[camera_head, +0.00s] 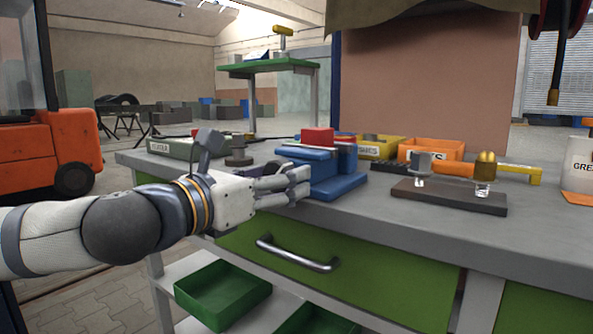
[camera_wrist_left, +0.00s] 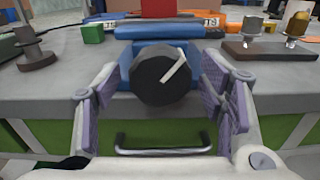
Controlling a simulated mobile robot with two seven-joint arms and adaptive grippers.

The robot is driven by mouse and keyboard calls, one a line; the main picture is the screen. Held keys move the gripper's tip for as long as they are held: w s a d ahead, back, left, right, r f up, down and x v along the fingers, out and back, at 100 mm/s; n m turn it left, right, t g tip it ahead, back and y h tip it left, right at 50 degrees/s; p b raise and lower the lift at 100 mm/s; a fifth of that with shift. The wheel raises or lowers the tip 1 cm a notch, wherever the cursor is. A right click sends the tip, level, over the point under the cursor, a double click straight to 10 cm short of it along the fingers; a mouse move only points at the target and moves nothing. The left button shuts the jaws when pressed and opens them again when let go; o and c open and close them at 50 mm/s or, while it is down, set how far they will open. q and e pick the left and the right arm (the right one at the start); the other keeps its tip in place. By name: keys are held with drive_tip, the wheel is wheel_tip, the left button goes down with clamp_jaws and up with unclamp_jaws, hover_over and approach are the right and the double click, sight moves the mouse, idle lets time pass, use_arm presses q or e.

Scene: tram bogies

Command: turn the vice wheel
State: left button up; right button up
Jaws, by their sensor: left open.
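My left gripper (camera_head: 300,183) is open in front of the vice. In the left wrist view its fingers stand to the left and right of the wheel, with visible gaps on both sides. The fingers hide the wheel in the head view. My right gripper is not in view.
A drawer handle (camera_head: 297,254) sticks out of the green drawer below the vice. A dark plate (camera_head: 448,197) with metal and brass fittings lies to the right. Yellow and orange bins (camera_head: 431,149) stand behind. A dark round-based part (camera_head: 238,152) stands left of the vice.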

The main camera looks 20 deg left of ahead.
use_arm(q)
drive_tip(key=shift+w+d, duration=0.1)
drive_tip(key=shift+w, duration=0.1)
drive_tip(key=shift+s, duration=0.15)
drive_tip(key=c, duration=1.2)
drive_tip(key=shift+o, duration=0.2)
drive_tip(key=shift+r, duration=0.1)
drive_tip(key=shift+m, duration=0.3)
